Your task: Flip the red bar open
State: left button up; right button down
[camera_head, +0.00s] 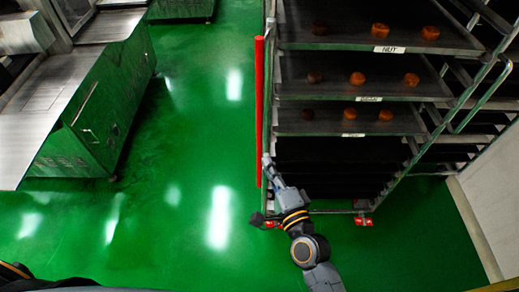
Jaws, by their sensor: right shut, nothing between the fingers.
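The red bar (259,100) is a long thin upright bar along the left front edge of the tray rack (375,98). My right gripper (266,160) is at the bar's lower part, close against its right side; I cannot tell whether it touches. It is shut with nothing between its fingers. My right arm comes up from the bottom of the view. My left gripper is not in view; only a dark piece of my own body shows at the bottom left.
The rack holds several trays with round brown pastries (357,78) and labels. It stands on castors with red parts (363,221). A steel machine (80,120) stands at the left. Green floor (200,130) between them is clear. A pale wall (490,200) is at the right.

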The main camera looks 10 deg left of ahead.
jog(key=v, duration=0.5)
jog(key=shift+d, duration=0.35)
jog(key=shift+d, duration=0.1)
jog(key=s+d+f+n+g+h+b, duration=0.1)
jog(key=s+d+f+n+g+h, duration=0.15)
jog(key=f, duration=0.95)
jog(key=s+d+f+n+g+h, duration=0.1)
jog(key=s+d+f+n+g, duration=0.2)
jog(key=f, duration=0.9)
jog(key=s+d+f+n+g+h+b, duration=0.1)
jog(key=s+d+f+n+h, duration=0.2)
jog(key=f, duration=0.8)
jog(key=s+d+f+n+g, duration=0.2)
jog(key=s+d+f, duration=0.3)
jog(key=s, duration=0.3)
jog(key=s+d+f+n+g+h+b, duration=0.1)
jog(key=s+d+f+n+g, duration=0.1)
jog(key=s+d+f, duration=0.3)
jog(key=s+d+f+n+g+h, duration=0.1)
jog(key=s+d+f+g, duration=0.3)
jog(key=s+f, duration=0.5)
jog(key=s+d+n, duration=0.1)
jog(key=s, duration=0.2)
jog(key=shift+s+d, duration=0.25)
jog(key=shift+s, duration=0.05)
jog(key=shift+h, duration=0.25)
